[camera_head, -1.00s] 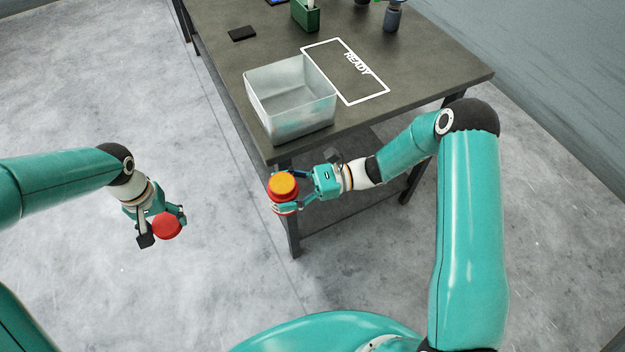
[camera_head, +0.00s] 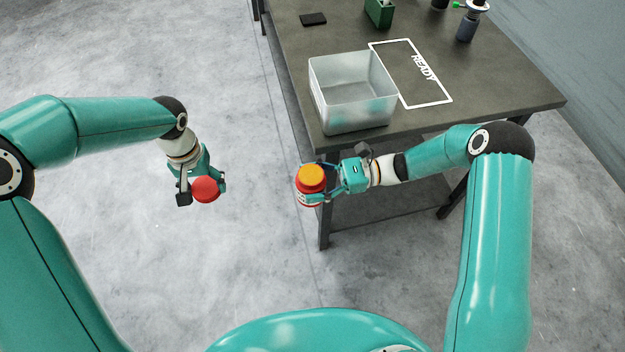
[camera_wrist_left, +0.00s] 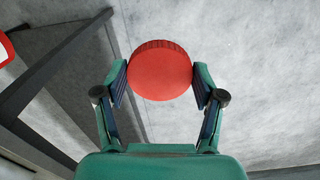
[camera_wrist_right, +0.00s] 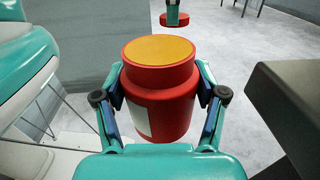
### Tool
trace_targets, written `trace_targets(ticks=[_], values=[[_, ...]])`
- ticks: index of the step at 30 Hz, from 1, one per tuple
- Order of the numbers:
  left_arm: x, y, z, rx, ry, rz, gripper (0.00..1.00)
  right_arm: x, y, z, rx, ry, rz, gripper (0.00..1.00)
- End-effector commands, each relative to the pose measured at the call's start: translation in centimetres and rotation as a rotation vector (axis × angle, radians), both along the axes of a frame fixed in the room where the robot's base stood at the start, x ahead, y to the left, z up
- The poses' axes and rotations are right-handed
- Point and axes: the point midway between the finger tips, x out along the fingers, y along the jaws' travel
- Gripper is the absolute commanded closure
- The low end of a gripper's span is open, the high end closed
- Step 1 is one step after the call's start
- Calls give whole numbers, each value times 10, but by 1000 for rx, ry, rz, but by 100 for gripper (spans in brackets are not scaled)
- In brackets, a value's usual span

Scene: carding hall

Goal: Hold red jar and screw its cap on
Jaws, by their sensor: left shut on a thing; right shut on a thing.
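The red jar (camera_head: 311,184), with a flat yellow-orange top and a pale label, is held upright in my right gripper (camera_head: 306,187). Its fingers are shut on the jar's sides, clear in the right wrist view (camera_wrist_right: 160,107). The round red cap (camera_head: 205,190) is in my left gripper (camera_head: 203,187), shut on its sides. The left wrist view shows the cap (camera_wrist_left: 160,70) between the fingers. The cap is apart from the jar, to its left in the head view. The right wrist view also shows the cap (camera_wrist_right: 174,19) beyond the jar. No cap is on the jar.
A dark table (camera_head: 520,92) stands behind my right gripper. It bears a translucent bin (camera_head: 352,92), a white READY outline (camera_head: 410,72), a black flat item (camera_head: 313,19), a green holder (camera_head: 379,12) and a dark bottle (camera_head: 466,27). Open floor lies between the grippers.

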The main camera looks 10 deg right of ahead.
Motion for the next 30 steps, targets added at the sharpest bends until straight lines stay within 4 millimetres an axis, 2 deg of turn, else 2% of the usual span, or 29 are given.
trace_targets(ticks=[5,9,15,18,21,24,30], values=[[12,-47,31,0,-3,-70,49,0,0,1,2,-1,0,92],[17,-96,58,0,-3,-148,49,0,0,1,2,-1,0,92],[13,-166,89,1,-1,-263,49,0,0,1,2,-1,0,92],[8,-195,99,2,1,-315,49,0,0,1,2,-1,0,92],[0,-217,105,2,2,-362,49,0,0,1,2,-1,0,92],[-6,-230,108,3,3,-394,49,0,0,1,2,-1,0,92],[-11,-239,110,2,3,-415,49,0,0,1,2,-1,0,92]])
